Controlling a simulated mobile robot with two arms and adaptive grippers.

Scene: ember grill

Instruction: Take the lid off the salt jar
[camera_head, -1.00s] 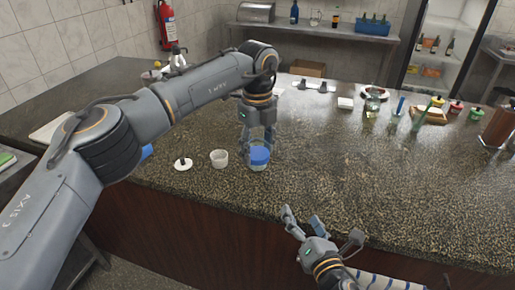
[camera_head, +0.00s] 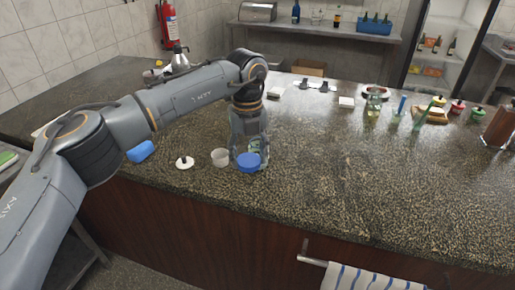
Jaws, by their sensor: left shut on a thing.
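A clear glass jar (camera_head: 264,153) stands on the dark speckled counter, partly hidden by my left gripper. A round blue lid (camera_head: 248,163) shows in front of the jar and a little left of it in the head view. I cannot tell whether lid and jar still touch. My left gripper (camera_head: 248,150) reaches down from above and is shut on the blue lid; its fingers partly overlap the glass. My right gripper is out of view.
A glass bottle (camera_head: 373,110) stands at the back right. The counter's right front is clear.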

